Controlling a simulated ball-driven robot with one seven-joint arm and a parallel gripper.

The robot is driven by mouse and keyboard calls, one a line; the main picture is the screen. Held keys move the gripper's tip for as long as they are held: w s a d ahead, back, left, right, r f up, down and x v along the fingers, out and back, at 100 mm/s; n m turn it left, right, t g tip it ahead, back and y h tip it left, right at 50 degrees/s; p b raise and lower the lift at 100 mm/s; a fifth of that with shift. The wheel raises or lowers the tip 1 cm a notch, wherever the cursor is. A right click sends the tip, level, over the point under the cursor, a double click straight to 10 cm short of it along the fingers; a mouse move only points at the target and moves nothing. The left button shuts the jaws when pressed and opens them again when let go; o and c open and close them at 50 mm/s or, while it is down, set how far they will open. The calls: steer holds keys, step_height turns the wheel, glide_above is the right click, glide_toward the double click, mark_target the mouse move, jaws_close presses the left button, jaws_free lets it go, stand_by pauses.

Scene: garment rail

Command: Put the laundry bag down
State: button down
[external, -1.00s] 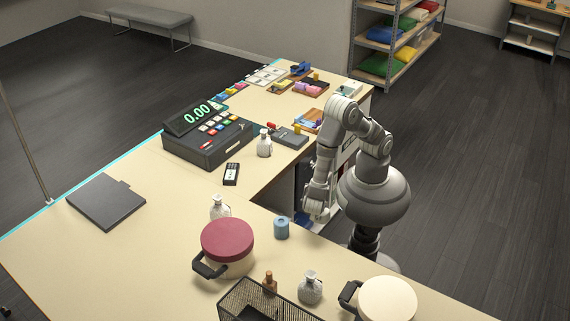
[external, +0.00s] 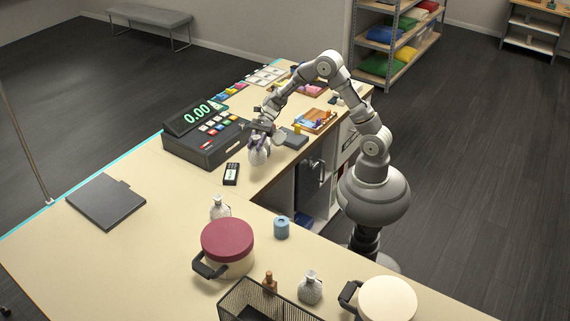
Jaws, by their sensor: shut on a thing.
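My gripper (external: 261,134) is above the counter in front of the cash register. It is shut on a small pale, rounded, bag-like thing (external: 259,153) with grey-blue patches, which hangs just below the fingers. It may be the laundry bag; it is too small to be sure. I cannot tell whether its bottom touches the counter (external: 130,245). The fingertips are partly hidden by the gripper body.
The cash register (external: 200,138) is close on the left, a dark card reader (external: 291,139) close on the right, and a black handset (external: 232,174) in front. A pale bottle-like thing (external: 219,207) and a red-lidded pot (external: 228,241) stand nearer. The counter's left part is mostly clear.

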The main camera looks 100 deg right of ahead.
steer(key=s+d+r+m+t+h, duration=0.2)
steer(key=d+r+m+h, duration=0.15)
steer(key=d, duration=0.55)
steer(key=s+d+r+m+t+h, duration=0.1)
steer(key=d+r+m+t+h, duration=0.1)
steer(key=d+m+h, duration=0.5)
steer(key=s+d+r+m+t+h, duration=0.2)
steer(key=d+m, duration=0.1)
steer(key=d, duration=0.7)
steer(key=s+d+f+m+g+h+b, duration=0.1)
steer(key=s+d+f+m+g+h, duration=0.2)
steer(key=s+d, duration=0.4)
steer(key=s+d+f+m+h+b, duration=0.2)
steer(key=s+d+f+m+h, duration=0.25)
steer(key=d, duration=0.55)
step_height(320, 180, down, 9)
steer(key=d+g+b, duration=0.1)
steer(key=b, duration=0.5)
steer(key=shift+d+m+h, duration=0.3)
steer(key=shift+d, duration=0.05)
steer(key=shift+b, duration=0.3)
